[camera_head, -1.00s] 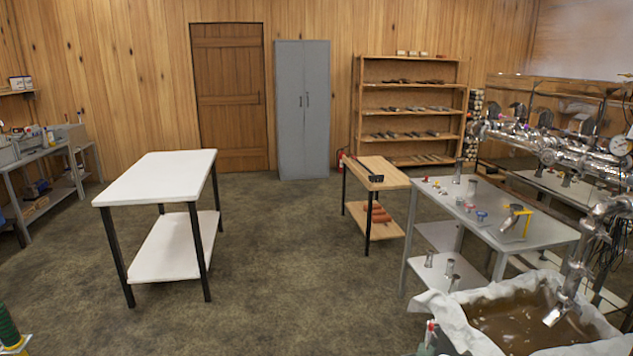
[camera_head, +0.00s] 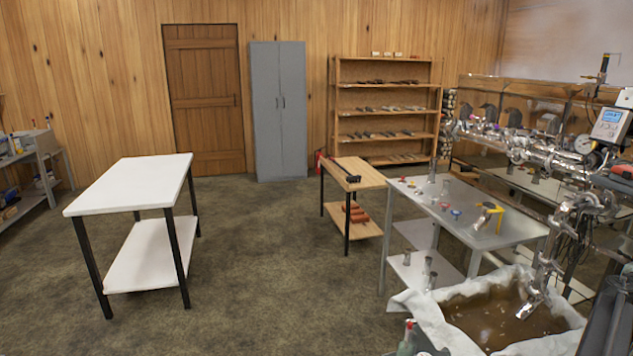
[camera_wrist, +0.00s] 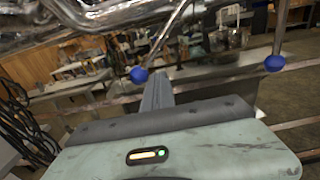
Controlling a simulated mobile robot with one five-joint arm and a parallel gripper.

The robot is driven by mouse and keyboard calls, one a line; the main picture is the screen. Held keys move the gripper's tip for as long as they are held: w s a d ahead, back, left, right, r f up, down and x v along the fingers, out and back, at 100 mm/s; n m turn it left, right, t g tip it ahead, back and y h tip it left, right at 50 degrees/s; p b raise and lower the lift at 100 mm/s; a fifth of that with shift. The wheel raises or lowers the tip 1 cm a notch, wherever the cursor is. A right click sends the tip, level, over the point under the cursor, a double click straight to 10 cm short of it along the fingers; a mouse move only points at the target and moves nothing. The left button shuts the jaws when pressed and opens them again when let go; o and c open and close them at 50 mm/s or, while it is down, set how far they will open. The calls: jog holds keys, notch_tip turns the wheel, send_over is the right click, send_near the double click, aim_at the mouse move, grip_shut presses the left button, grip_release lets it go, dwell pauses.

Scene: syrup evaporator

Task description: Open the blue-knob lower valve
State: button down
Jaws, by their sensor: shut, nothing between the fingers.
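In the wrist view, two blue knobs show beyond my gripper. One blue knob (camera_wrist: 139,75) is just left of my fingertips, at the end of a thin metal rod. The other blue knob (camera_wrist: 274,63) is farther right, below a dark upright rod. I cannot tell which of them belongs to the lower valve. My gripper (camera_wrist: 157,80) is shut and empty, its fingers pointing up in the picture close to the left knob. Contact with that knob cannot be judged. Neither blue knob can be made out clearly in the head view.
Shiny evaporator piping (camera_head: 550,150) with a gauge and a digital box (camera_head: 611,125) runs along the right. A cloth-lined tub of brown liquid (camera_head: 415,305) sits below it. A metal table (camera_head: 480,228) stands beside the tub. Open floor (camera_head: 270,270) lies to the left.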

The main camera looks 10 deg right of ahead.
jog(key=shift+w+r, duration=0.15)
jog(key=shift+w, duration=0.2)
jog(key=shift+r, duration=0.1)
jog(key=shift+w+r+p, duration=0.8)
jog(key=shift+w+p, duration=0.1)
jog(key=shift+w, duration=0.1)
jog(key=shift+w+a+r+p, duration=0.1)
jog(key=shift+w+r+p, duration=0.65)
jog(key=shift+r+p, duration=0.2)
